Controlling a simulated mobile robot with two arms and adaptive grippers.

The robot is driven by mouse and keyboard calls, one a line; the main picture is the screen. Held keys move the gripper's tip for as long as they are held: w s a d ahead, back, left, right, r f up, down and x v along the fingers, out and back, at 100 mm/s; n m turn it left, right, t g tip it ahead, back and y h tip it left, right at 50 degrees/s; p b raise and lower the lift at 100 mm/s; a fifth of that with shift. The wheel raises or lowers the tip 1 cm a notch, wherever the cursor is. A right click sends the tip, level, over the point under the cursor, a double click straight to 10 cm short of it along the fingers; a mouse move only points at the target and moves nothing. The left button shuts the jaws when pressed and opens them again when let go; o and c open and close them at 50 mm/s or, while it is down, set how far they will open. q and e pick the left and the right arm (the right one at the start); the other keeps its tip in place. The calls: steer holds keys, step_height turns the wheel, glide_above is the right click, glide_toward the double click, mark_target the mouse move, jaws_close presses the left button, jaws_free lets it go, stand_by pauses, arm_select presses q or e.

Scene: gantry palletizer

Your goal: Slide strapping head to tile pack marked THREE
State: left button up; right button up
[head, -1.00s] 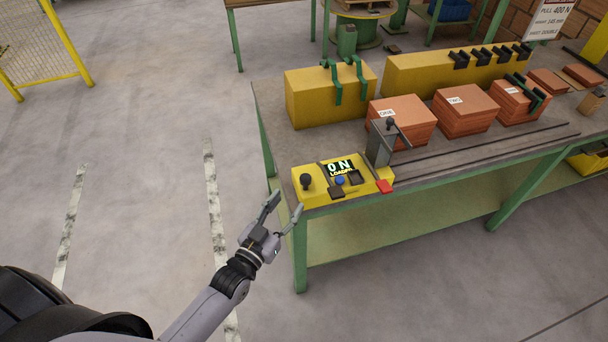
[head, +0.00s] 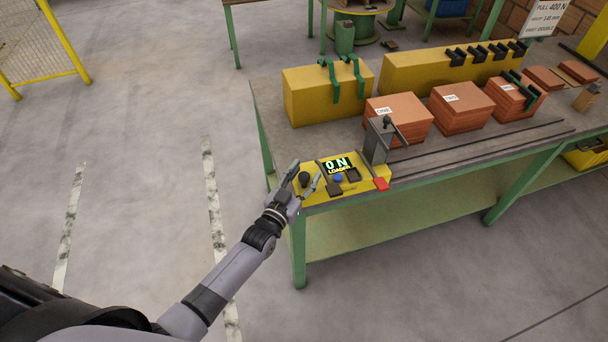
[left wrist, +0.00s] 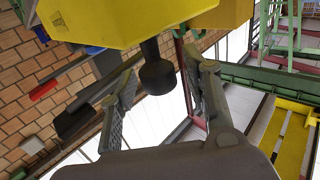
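The strapping head (head: 377,143), a grey upright block with a black knob on top and a side handle, stands at the left end of the rail, beside tile pack ONE (head: 402,122). Tile pack TWO (head: 460,108) is in the middle. The third pack (head: 510,103), at the right, carries a label I cannot read and a green-black clamp part over it. My left gripper (head: 306,174) is open at the yellow control box (head: 350,187). Its fingers stand either side of the box's black knob, which hangs between them in the left wrist view (left wrist: 157,75). Contact is unclear. My right gripper is out of view.
The control box display (head: 338,165) reads 0 N; a red tab (head: 381,184) sits at its right corner. Yellow blocks (head: 315,100) with green hooks and black clips line the bench's back. The dark rail (head: 480,147) runs right, clear in front of the packs.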

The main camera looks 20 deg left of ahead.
arm_select(q)
jaws_close()
stand_by(0.3)
stand_by(0.4)
